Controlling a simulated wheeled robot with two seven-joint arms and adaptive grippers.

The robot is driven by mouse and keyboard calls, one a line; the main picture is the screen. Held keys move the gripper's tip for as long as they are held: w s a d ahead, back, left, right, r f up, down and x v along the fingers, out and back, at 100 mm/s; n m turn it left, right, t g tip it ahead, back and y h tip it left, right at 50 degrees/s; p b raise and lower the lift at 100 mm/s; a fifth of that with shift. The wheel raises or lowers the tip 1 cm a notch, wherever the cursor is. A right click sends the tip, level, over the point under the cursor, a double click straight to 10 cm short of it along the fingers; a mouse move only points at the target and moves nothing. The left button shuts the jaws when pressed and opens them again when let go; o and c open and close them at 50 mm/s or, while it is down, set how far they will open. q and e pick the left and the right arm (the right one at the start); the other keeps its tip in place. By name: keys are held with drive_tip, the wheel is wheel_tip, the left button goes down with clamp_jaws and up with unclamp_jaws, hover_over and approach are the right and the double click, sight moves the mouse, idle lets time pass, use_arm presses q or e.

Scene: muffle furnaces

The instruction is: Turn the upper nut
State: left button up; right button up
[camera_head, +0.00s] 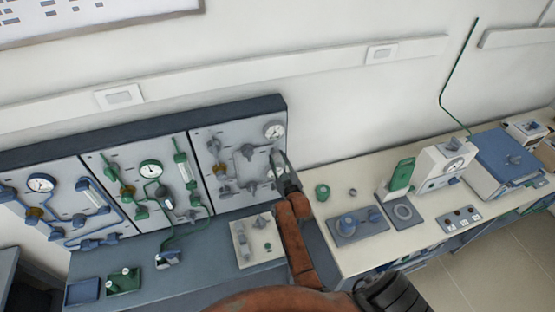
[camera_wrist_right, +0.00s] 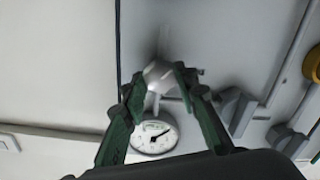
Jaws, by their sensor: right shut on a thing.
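My right gripper (camera_head: 279,163) is at the right side of the rightmost grey panel (camera_head: 216,141). In the right wrist view, its green fingers (camera_wrist_right: 156,84) are shut on a small pale grey nut (camera_wrist_right: 157,72), with one fingertip on each side of it. The nut sits close to the panel's edge, near a round white gauge (camera_wrist_right: 154,135). In the head view my gripper hides the nut. My left gripper is not in view.
A white gauge (camera_head: 274,131) sits above the gripper on the panel. Grey valves (camera_wrist_right: 238,110) and pipes lie beside it. A middle panel (camera_head: 149,178) with green pipes stands to the left. A cream bench (camera_head: 384,243) with several devices is to the right.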

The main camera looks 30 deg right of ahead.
drive_tip(key=c, duration=0.4)
drive_tip(key=shift+m, duration=0.3)
drive_tip(key=m+p, duration=0.1)
drive_tip(key=m, duration=0.3)
drive_tip(key=shift+m, duration=0.4)
drive_tip(key=m, duration=0.4)
drive_tip(key=shift+m+p, duration=0.3)
drive_tip(key=shift+p, duration=0.1)
drive_tip(key=o, duration=1.1)
drive_tip(key=shift+o, duration=0.2)
